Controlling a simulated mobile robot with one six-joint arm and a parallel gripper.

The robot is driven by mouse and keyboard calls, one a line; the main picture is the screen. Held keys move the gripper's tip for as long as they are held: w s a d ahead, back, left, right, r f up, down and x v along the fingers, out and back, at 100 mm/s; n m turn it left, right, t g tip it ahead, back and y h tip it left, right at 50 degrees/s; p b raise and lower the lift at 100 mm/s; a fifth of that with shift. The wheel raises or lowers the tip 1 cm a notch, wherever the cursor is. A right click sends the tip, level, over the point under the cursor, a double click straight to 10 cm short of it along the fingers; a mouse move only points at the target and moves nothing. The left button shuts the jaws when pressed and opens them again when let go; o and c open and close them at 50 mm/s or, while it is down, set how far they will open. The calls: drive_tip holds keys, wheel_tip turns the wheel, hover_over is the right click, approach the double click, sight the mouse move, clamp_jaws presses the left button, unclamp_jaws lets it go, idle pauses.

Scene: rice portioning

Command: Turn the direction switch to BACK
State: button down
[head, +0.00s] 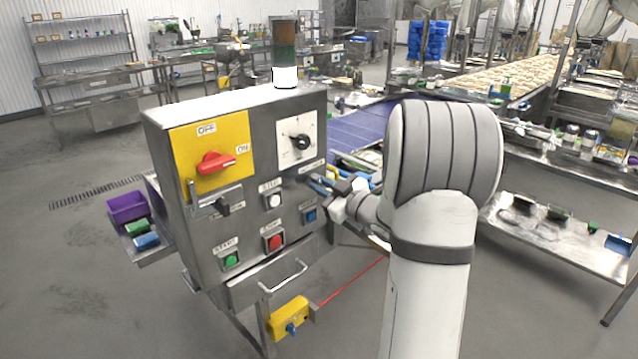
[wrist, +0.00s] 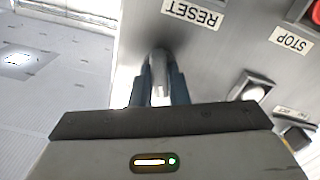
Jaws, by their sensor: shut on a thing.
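The direction switch appears to be the small lever (wrist: 158,72) between my fingers in the wrist view. It is a narrow grey piece against the steel panel, and the fingers cover its sides. My gripper (head: 311,181) is shut on it at the right side of the steel control box (head: 240,250) in the head view. A small label (head: 312,167) sits just above, too small to read. I cannot read which position the switch points to. My dark fingers (wrist: 158,90) also show in the wrist view, one on each side of the lever.
A white button (head: 273,201) is left of the gripper and a blue button (head: 310,215) below. A black dial (head: 300,142) is above. The red main switch (head: 216,163), green button (head: 231,260) and red button (head: 273,242) are further off. A blue conveyor (head: 365,125) runs behind.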

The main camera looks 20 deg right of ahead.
drive_tip(key=shift+a+f, duration=0.1)
drive_tip(key=shift+f, duration=0.1)
drive_tip(key=shift+m, duration=0.4)
drive_tip(key=shift+m+p, duration=1.25)
drive_tip(key=shift+m, duration=0.15)
